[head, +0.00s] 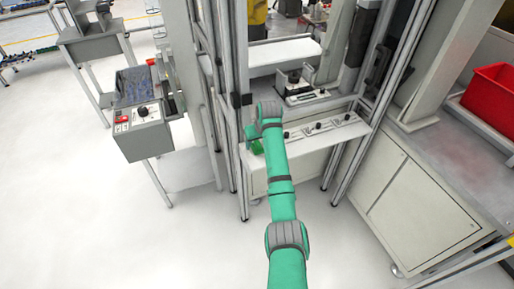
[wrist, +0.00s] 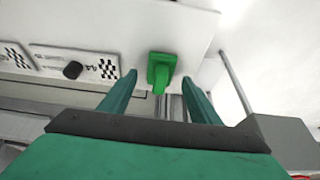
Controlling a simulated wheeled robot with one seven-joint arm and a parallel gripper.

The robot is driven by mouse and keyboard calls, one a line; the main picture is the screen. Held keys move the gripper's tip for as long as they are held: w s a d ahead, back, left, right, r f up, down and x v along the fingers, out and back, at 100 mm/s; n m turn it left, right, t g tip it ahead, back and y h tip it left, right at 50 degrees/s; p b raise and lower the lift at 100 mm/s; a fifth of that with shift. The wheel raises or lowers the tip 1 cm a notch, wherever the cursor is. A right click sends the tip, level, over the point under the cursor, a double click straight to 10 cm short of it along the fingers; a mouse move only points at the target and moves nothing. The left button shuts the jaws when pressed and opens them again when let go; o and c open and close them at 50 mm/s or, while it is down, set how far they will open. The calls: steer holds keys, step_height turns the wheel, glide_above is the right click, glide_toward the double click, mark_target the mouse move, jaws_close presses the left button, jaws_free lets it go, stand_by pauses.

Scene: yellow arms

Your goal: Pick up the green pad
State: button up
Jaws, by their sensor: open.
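The green pad (wrist: 162,70) lies on a white shelf near its edge, ahead of my gripper and centred between its fingers in the wrist view. It is a small green block with a narrower part pointing toward me. My gripper (wrist: 160,98) is open, with one green finger on each side of the pad's line and nothing held. In the head view a small bit of green (head: 256,147) shows beside the end of my arm, which covers much of that spot. I cannot tell whether it is the pad.
The white shelf (head: 312,146) carries plates with black knobs (wrist: 72,70). Metal frame posts (head: 238,190) stand close left of my arm. A control box (head: 143,130) is further left. A red bin (head: 495,95) sits on the right bench. The floor at front left is clear.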

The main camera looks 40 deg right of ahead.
steer(key=shift+w+f, duration=0.15)
steer(key=shift+f, duration=0.15)
steer(key=shift+c, duration=0.3)
steer(key=c, duration=1.2)
steer(key=shift+o, duration=0.2)
steer(key=shift+w, duration=0.1)
steer(key=shift+r, duration=0.9)
steer(key=s+a+r, duration=0.3)
steer(key=s+r, duration=0.8)
steer(key=s, duration=0.2)
steer(key=shift+s, duration=0.3)
